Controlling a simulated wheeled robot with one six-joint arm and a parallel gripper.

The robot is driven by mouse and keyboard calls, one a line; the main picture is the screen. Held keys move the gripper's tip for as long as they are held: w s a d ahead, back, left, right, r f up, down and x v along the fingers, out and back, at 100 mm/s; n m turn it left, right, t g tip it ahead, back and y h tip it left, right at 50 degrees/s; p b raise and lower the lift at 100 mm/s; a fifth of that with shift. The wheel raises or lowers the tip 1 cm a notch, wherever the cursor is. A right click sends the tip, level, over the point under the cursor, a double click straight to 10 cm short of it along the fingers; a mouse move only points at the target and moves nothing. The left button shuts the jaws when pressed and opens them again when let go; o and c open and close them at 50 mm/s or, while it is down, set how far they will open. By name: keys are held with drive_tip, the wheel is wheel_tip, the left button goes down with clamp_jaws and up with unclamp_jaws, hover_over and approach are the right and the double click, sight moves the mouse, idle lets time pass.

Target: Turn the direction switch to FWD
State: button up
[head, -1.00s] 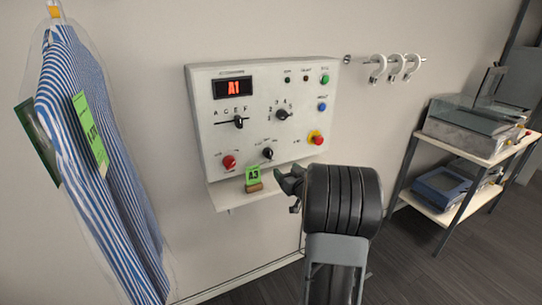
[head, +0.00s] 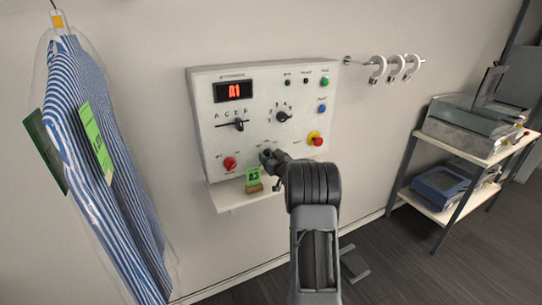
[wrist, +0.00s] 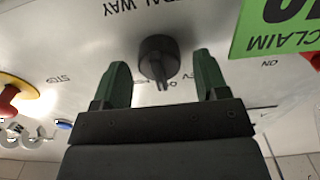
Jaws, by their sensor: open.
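The direction switch is a black knob with a narrow pointer (wrist: 159,58) on the white control panel (head: 208,140). In the wrist view its pointer is toward the picture's bottom, between partly hidden, upside-down labels. My gripper (wrist: 162,68) is open, with one green finger on each side of the knob and a visible gap to both. I cannot tell how far the fingertips are from the panel face. In the head view my gripper (head: 268,157) is in front of the panel's lower middle and hides the switch.
A red button (head: 229,163) lies left of my gripper and a red mushroom button on yellow (head: 316,140) lies right. A green claim tag (head: 253,175) stands on the small shelf below. A bagged striped shirt (head: 95,160) hangs at left; a rack (head: 470,152) stands at right.

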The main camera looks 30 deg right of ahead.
drive_tip(key=shift+w, duration=0.1)
drive_tip(key=c, duration=0.9)
drive_tip(key=shift+m, duration=0.4)
drive_tip(key=m, duration=0.3)
drive_tip(key=shift+d+m+p, duration=0.1)
drive_tip(key=shift+m+p, duration=0.2)
drive_tip(key=shift+p, duration=0.1)
drive_tip(key=shift+m+p, duration=0.45)
drive_tip(key=shift+m, duration=1.25)
drive_tip(key=o, duration=0.9)
